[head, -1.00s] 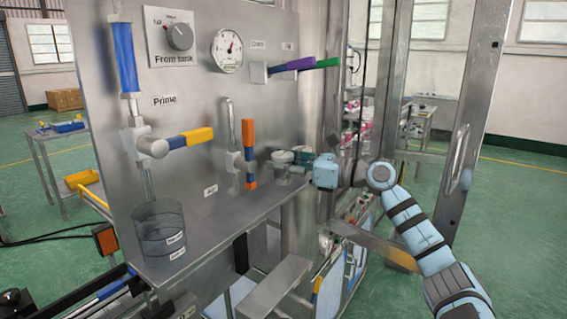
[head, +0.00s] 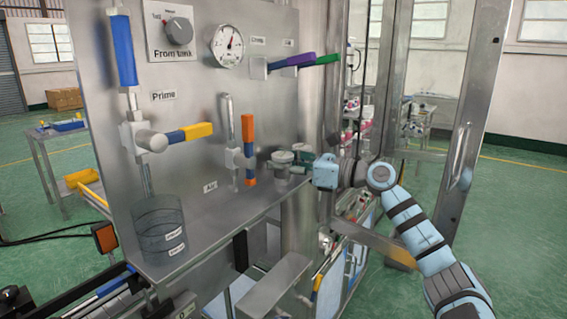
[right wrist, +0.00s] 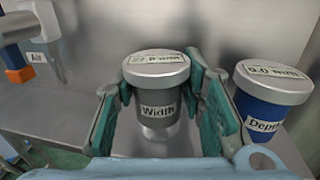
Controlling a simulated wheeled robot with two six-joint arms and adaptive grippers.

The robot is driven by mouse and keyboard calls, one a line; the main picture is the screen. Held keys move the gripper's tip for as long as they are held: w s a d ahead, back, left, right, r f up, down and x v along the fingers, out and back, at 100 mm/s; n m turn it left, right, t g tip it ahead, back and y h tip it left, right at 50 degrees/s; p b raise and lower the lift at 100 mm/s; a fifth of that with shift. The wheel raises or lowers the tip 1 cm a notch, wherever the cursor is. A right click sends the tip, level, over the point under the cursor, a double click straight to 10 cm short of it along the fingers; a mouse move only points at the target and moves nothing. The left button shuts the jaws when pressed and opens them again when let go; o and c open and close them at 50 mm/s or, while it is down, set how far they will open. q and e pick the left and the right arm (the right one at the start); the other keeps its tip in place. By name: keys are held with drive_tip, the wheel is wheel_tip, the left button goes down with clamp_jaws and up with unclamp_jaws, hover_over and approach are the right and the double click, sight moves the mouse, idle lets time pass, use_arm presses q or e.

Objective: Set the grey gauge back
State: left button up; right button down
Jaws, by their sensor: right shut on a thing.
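The grey gauge (right wrist: 155,95) is a short cylinder with a pale lid and a "Width" label. It stands upright between the two fingers of my right gripper (right wrist: 160,112), which is shut on it. In the head view the grey gauge (head: 281,170) is partly hidden by my right gripper (head: 297,168), at the right end of the steel shelf (head: 215,215). I cannot tell whether its base touches the shelf or is just above it. My left gripper is not in view.
A blue gauge (right wrist: 268,105) labelled "Depth" stands close to the right finger in the right wrist view. An orange and blue lever (head: 248,150) hangs left of the gripper. A clear beaker (head: 158,230) stands at the shelf's left end; the shelf between is clear.

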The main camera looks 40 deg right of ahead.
drive_tip(key=shift+f, duration=0.15)
drive_tip(key=c, duration=1)
unclamp_jaws()
drive_tip(key=shift+o, duration=0.2)
wheel_tip(320, 180, up, 10)
drive_tip(key=shift+a+r, duration=0.1)
